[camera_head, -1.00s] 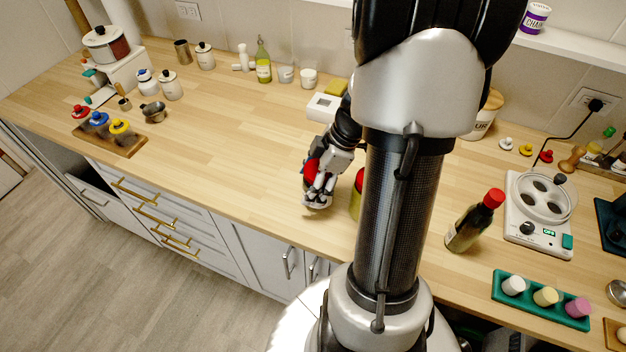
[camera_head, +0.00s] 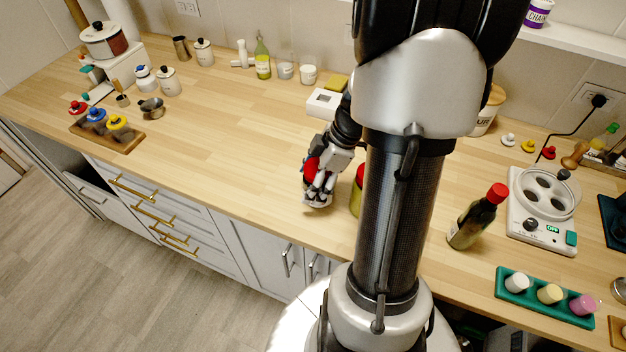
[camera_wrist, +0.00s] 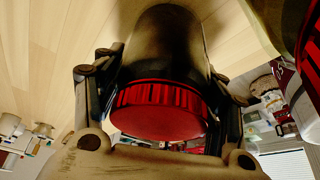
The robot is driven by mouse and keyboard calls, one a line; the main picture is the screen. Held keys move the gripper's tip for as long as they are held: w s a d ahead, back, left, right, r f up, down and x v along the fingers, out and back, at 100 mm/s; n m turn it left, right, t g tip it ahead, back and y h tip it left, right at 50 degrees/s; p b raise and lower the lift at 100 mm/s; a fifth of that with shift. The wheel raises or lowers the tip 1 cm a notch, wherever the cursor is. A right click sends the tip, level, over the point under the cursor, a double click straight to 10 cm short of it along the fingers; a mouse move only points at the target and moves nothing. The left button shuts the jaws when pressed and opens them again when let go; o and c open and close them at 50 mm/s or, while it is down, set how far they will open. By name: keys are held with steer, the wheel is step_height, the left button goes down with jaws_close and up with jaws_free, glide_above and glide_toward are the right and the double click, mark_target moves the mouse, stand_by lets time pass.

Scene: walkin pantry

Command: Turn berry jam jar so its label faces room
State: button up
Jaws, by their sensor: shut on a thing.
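My gripper (camera_head: 318,192) is low over the front part of the wooden counter. In the wrist view my gripper (camera_wrist: 162,85) has its fingers on both sides of a red-lidded jar (camera_wrist: 165,45) and is shut on it. I take this to be the berry jam jar. Its ribbed red lid (camera_wrist: 158,108) is nearest the wrist camera, and its dark body reaches toward the wood. No label shows on the visible side. In the head view my gripper mostly hides the jar, and I cannot tell whether it touches the counter.
A yellow-green jar (camera_head: 356,198) with a red lid stands close right of my gripper, partly behind my arm. A dark bottle (camera_head: 468,225) with a red cap stands farther right. A white device (camera_head: 323,103) is behind.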

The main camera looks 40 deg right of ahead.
steer(key=o, duration=1.7)
steer(key=shift+o, duration=0.2)
steer(key=v, duration=1.1)
steer(key=shift+s+d+r, duration=0.15)
steer(key=shift+s+r, duration=0.05)
steer(key=shift+r, duration=0.15)
steer(key=shift+r, duration=0.1)
